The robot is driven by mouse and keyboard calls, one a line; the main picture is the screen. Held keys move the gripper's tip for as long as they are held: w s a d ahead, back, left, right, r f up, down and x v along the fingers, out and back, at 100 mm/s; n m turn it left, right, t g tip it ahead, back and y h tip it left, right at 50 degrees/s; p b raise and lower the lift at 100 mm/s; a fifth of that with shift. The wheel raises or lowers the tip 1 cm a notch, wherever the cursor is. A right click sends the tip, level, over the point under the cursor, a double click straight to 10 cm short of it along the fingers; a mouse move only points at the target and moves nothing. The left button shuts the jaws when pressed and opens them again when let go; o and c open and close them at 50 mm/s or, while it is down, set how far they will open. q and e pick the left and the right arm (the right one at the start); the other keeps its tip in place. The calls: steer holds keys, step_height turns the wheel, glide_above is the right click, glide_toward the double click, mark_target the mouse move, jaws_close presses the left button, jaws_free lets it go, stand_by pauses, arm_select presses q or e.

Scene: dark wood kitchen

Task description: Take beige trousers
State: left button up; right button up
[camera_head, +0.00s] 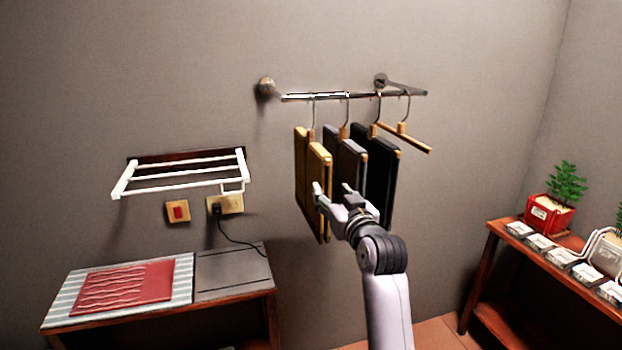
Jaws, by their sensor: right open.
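The beige trousers (312,175) hang folded over a wooden hanger at the left end of the metal wall rail (330,96). Grey trousers (343,158) and black trousers (382,172) hang to their right on similar hangers. My right gripper (333,188) is open, its fingers raised in front of the lower part of the hanging trousers. Its left finger overlaps the beige trousers and its other finger overlaps the grey ones. I cannot tell whether it touches either. My left gripper is not in view.
An empty wooden hanger (404,135) hangs at the rail's right end. A white wall rack (180,172) is at left, above a table with a red cloth (122,286). A wooden shelf (490,260) with a potted plant (556,200) stands at right.

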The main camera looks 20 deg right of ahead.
mark_target(328, 188)
steer(key=w, duration=0.2)
steer(key=shift+w+a+r+p, duration=0.1)
steer(key=shift+w+p, duration=0.2)
steer(key=shift+w, duration=0.6)
steer(key=shift+w+p, duration=0.5)
steer(key=w+p, duration=0.1)
steer(key=w, duration=0.2)
steer(key=shift+f, duration=0.2)
steer(key=shift+w+f, duration=0.15)
steer(key=shift+w, duration=0.45)
jaws_close()
